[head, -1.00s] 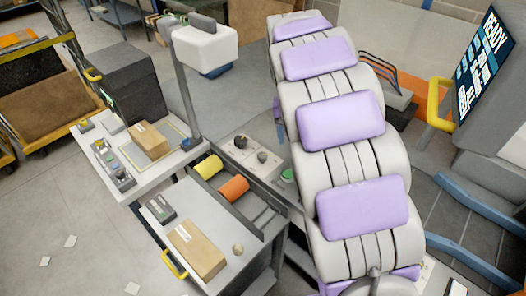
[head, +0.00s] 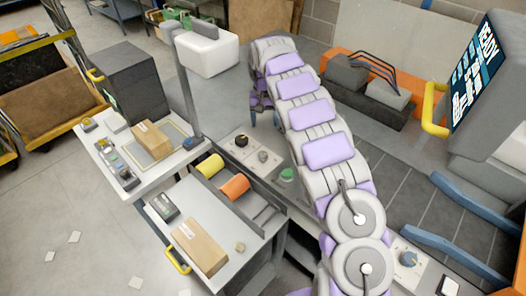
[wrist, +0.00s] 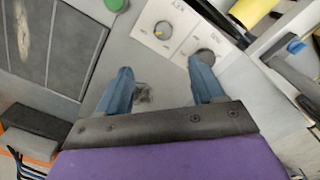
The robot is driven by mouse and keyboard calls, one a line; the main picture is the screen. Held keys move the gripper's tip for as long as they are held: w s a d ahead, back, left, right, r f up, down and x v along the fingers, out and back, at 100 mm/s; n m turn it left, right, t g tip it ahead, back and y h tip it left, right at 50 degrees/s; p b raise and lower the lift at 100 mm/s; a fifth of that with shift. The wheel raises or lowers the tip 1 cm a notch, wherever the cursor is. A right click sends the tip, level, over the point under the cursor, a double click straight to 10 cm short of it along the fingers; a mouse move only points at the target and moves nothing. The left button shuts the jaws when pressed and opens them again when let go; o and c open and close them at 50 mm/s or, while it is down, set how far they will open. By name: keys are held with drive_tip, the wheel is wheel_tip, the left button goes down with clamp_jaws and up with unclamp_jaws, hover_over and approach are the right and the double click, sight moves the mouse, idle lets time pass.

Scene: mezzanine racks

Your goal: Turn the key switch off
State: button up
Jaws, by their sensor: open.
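A pale control panel (head: 232,165) stands left of my arm in the head view. It carries a dark knob (head: 241,140), a grey round switch (head: 263,156) and a green button (head: 287,175). My gripper (wrist: 165,82) is open and empty, with blue fingers apart. The dark knob appears just beyond the right fingertip; no contact is clear.
A cardboard box (head: 199,247) rests on the near bench. A screen (head: 475,75) and a blue dial (head: 408,258) are at right.

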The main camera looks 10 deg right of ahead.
sight(263, 154)
drive_tip(key=f+b, duration=0.1)
drive_tip(key=f, duration=0.5)
drive_tip(key=f+b, duration=0.1)
drive_tip(key=f, duration=0.5)
drive_tip(key=f+b, duration=0.1)
drive_tip(key=f, duration=0.4)
drive_tip(key=shift+w+a+f, duration=0.2)
drive_tip(key=shift+w+f, duration=0.05)
drive_tip(key=shift+f, duration=0.15)
drive_tip(key=shift+c, duration=0.3)
drive_tip(key=c, duration=1)
